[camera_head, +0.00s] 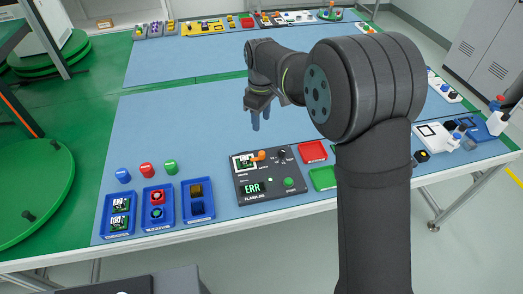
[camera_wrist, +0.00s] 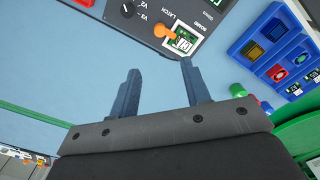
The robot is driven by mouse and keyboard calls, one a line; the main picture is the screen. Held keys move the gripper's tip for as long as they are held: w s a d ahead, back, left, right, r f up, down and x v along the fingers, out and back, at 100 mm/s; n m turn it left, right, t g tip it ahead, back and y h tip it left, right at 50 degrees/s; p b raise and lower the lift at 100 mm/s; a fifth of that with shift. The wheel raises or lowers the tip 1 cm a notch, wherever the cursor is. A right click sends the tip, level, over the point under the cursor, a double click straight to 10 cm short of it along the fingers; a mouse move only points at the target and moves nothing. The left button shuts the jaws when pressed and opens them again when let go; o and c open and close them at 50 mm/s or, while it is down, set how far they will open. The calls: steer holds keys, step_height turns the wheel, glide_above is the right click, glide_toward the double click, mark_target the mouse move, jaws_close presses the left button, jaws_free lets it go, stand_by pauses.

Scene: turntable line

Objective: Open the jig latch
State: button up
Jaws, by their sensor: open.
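The flash jig (camera_head: 262,196) is a dark box on the blue table, with a display reading ERR. Its orange latch (camera_head: 259,155) lies beside the white-framed board slot (camera_head: 236,163), and its tip reaches to the slot. A green board sits in the slot. In the wrist view the orange latch (camera_wrist: 164,31) and the slot (camera_wrist: 187,41) show beyond the fingers. My gripper (camera_head: 255,121) is open and empty, above the table behind the jig. It also shows in the wrist view (camera_wrist: 160,69), apart from the latch.
A black knob (camera_head: 282,155) and a green start button (camera_head: 289,183) are on the jig. Red (camera_head: 312,152) and green (camera_head: 322,178) trays stand right of it. Blue trays (camera_head: 158,222) with parts stand left, with colored caps behind them. The table behind the jig is clear.

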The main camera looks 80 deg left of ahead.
mark_target(261, 153)
step_height(261, 153, down, 15)
steer(key=shift+f, duration=0.15)
steer(key=shift+c, duration=0.2)
jaws_close()
